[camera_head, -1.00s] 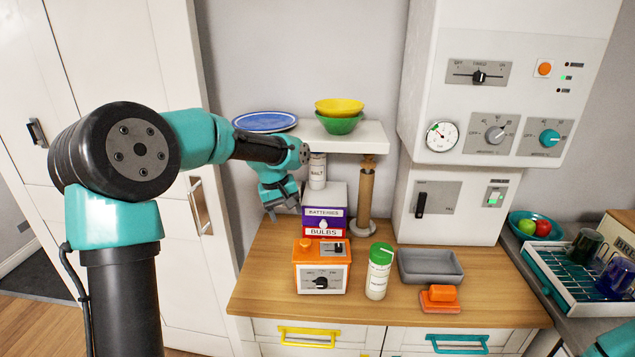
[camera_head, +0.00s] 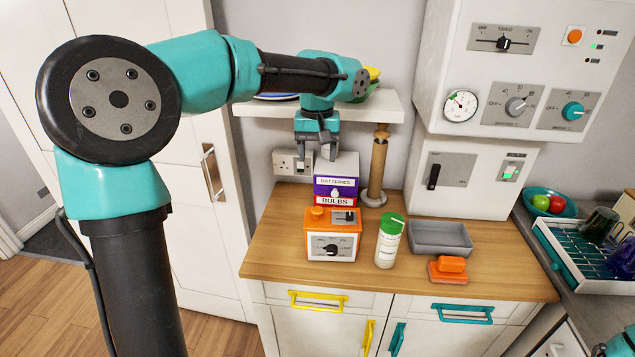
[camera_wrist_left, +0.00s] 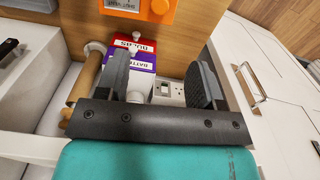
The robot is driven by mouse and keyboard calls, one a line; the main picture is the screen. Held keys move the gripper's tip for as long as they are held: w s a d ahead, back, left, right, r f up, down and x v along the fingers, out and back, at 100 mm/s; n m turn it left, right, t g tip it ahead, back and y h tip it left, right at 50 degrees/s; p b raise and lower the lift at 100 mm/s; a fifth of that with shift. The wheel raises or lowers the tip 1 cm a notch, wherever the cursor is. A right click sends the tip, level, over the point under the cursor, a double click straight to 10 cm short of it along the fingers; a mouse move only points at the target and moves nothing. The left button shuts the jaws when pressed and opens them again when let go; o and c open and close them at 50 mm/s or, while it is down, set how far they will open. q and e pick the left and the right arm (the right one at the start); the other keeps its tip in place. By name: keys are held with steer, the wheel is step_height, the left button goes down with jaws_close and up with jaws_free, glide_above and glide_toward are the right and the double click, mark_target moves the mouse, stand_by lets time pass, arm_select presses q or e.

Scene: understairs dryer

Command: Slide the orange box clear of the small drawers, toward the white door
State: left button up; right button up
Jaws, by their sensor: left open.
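The orange box (camera_head: 345,224), with a grey dial panel on its front, stands upright on the wooden worktop directly in front of the small drawers (camera_head: 337,188). These are a purple BATTERIES drawer above a red BULBS drawer. Whether box and drawers touch, I cannot tell. The white door (camera_head: 190,240) is to the left of the worktop. My left gripper (camera_head: 316,150) is open and empty, pointing down near the top of the drawer unit, behind the box. In the left wrist view its fingers (camera_wrist_left: 160,82) spread apart, with the drawers and the orange box (camera_wrist_left: 138,10) beyond.
A green-lidded jar (camera_head: 387,245) stands close to the box's right. A grey tray (camera_head: 440,252) and an orange block (camera_head: 447,265) lie further right. Worktop left of the box is clear.

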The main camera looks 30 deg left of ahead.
mark_target(317, 210)
arm_select(q)
step_height(317, 210, down, 17)
steer(key=shift+r, duration=0.1)
stand_by(0.6)
steer(key=shift+c, duration=0.2)
jaws_close()
stand_by(0.3)
